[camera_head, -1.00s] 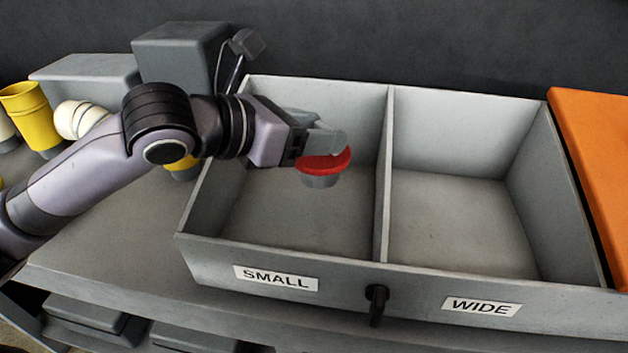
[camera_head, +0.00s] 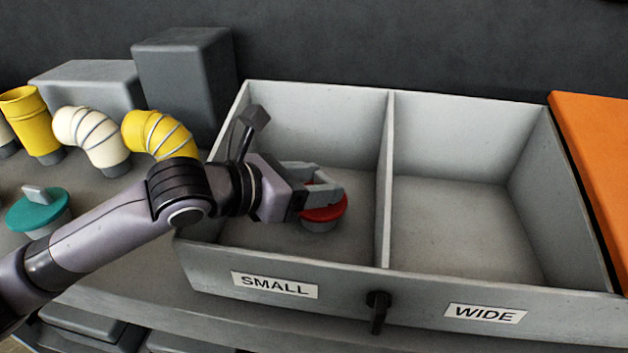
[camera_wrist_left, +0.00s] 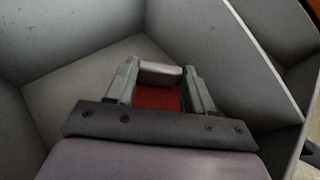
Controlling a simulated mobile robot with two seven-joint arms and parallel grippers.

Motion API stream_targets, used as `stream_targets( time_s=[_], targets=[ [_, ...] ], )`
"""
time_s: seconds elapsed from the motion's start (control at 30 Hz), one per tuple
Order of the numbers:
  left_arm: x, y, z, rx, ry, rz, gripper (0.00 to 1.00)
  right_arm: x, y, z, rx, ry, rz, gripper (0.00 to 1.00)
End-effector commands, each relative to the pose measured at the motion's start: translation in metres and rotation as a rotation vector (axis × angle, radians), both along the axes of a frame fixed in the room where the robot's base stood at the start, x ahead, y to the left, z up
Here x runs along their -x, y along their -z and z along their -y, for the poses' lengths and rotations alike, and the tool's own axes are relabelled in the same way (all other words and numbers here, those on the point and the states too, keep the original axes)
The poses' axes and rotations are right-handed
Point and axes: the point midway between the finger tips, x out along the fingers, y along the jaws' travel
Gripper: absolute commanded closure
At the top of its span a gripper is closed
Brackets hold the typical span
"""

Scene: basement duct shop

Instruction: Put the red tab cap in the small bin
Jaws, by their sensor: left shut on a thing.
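The red tab cap (camera_head: 326,212) has a red top, a grey tab and a grey lower collar. My left gripper (camera_head: 322,185) is shut on its tab and holds it inside the small bin (camera_head: 300,247), low over the floor. I cannot tell whether the cap touches the floor. In the left wrist view the red top (camera_wrist_left: 158,97) shows between the two fingers, with the grey tab (camera_wrist_left: 160,74) gripped between them. The bin carries a label reading SMALL (camera_head: 275,285). My right gripper is not in view.
A divider (camera_head: 386,180) separates the small bin from the empty bin labelled WIDE (camera_head: 485,314). A teal tab cap (camera_head: 38,208), yellow and cream duct pieces (camera_head: 92,138) and grey boxes (camera_head: 185,85) stand at left. An orange panel (camera_head: 590,170) is at right.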

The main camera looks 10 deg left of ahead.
Motion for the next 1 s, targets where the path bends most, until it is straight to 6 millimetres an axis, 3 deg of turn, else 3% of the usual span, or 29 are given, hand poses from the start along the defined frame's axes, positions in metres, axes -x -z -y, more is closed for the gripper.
stream_targets(
  time_s=[0.07,0.1,0.13,0.17,0.57,1.0],
  targets=[
    [0.0,0.003,0.0,0.0,-0.001,0.0,0.79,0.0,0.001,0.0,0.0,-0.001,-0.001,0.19],
    [0.0,0.002,0.0,0.0,-0.001,0.0,0.35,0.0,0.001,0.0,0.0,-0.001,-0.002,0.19],
    [0.0,0.002,0.0,0.0,-0.001,0.0,0.25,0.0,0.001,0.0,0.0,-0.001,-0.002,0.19],
    [0.0,0.002,0.0,0.0,-0.001,0.0,0.22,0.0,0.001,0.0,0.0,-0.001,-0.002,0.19],
    [0.002,-0.002,-0.003,-0.001,-0.001,0.0,0.22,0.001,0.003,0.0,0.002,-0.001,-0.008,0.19],
    [0.041,-0.025,-0.042,-0.004,-0.002,0.001,0.22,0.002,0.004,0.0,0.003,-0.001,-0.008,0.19]
  ],
)
